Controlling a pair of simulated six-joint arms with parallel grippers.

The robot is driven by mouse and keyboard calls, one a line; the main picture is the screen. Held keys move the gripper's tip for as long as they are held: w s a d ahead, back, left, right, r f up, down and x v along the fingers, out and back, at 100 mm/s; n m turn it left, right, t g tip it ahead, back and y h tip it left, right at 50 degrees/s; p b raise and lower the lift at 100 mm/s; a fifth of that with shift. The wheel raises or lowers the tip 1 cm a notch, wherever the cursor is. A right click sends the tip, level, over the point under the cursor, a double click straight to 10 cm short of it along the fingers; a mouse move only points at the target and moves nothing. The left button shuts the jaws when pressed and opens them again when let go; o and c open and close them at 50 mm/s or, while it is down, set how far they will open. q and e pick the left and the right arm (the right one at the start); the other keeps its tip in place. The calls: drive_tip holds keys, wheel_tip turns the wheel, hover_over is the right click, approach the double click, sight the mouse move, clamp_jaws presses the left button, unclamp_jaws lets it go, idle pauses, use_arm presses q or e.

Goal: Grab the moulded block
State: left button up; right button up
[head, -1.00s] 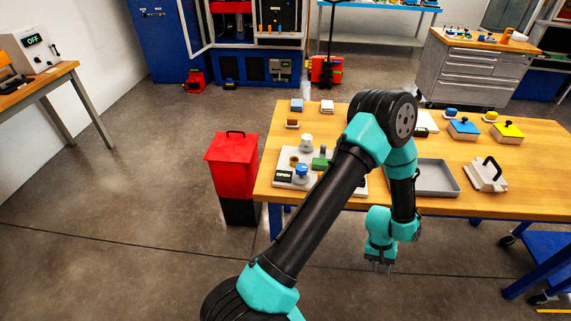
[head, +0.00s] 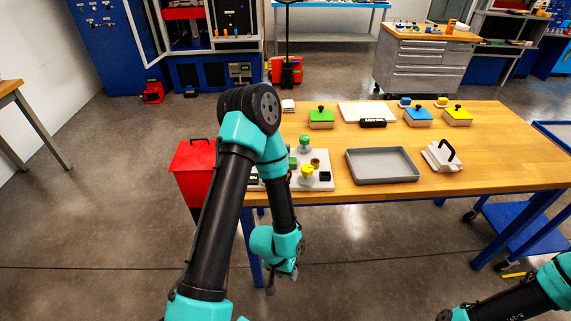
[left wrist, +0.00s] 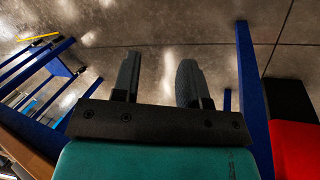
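I cannot tell for sure which piece is the moulded block.
Green (head: 321,119), blue (head: 418,117) and yellow (head: 457,116) knobbed boxes line the table's back. A grey tray (head: 383,178) and a white piece with a black handle (head: 442,156) stand in front. A red bin (head: 193,172) is left of the table. The front right tabletop is clear.

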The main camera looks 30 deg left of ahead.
use_arm(q)
drive_tip(key=shift+o, duration=0.3)
drive_tip(key=o, duration=0.6)
